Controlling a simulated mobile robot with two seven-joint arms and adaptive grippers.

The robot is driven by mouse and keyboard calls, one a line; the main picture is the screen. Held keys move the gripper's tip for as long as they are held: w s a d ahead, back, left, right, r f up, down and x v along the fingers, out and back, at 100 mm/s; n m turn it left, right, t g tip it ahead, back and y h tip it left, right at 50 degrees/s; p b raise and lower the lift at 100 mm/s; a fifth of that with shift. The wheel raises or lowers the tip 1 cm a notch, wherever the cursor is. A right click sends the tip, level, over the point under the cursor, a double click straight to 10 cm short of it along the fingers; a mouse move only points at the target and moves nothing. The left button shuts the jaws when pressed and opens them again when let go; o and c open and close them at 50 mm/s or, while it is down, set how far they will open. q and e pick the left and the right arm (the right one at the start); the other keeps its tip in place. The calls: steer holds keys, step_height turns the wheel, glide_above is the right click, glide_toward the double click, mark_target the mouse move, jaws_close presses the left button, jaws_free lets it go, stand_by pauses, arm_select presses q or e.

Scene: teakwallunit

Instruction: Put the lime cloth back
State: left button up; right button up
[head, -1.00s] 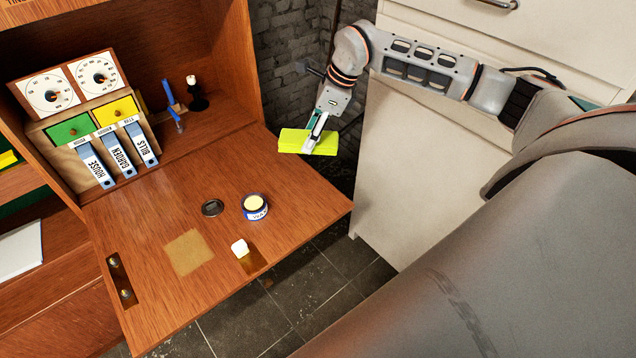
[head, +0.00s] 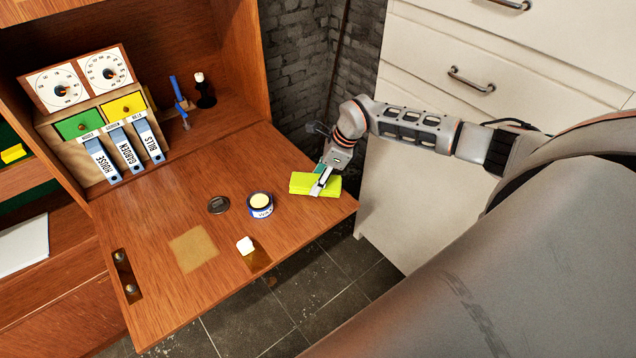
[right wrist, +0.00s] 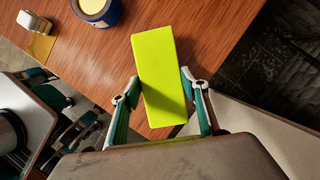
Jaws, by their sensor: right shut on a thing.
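The lime cloth (head: 314,184) is a folded, bright yellow-green block at the right corner of the lowered wooden desk flap (head: 160,265). My right gripper (head: 323,181) is shut on the cloth from the near right side. In the right wrist view the cloth (right wrist: 160,75) lies between the two green-backed fingers (right wrist: 160,98), with the wooden flap behind it. I cannot tell for sure whether the cloth touches the flap or is held just above it. My left gripper is not in view.
On the flap are a blue-banded tin (head: 260,204), a dark round lid (head: 218,205), a white block (head: 245,245) and a pale square patch (head: 193,250). Binders (head: 125,150) and small drawers stand at the back. A white drawer cabinet (head: 400,200) stands right of the flap.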

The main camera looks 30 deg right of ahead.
steer(key=shift+f, duration=0.85)
steer(key=shift+f, duration=0.2)
steer(key=o, duration=1.1)
steer(key=shift+c, duration=0.2)
steer(key=shift+r, duration=0.1)
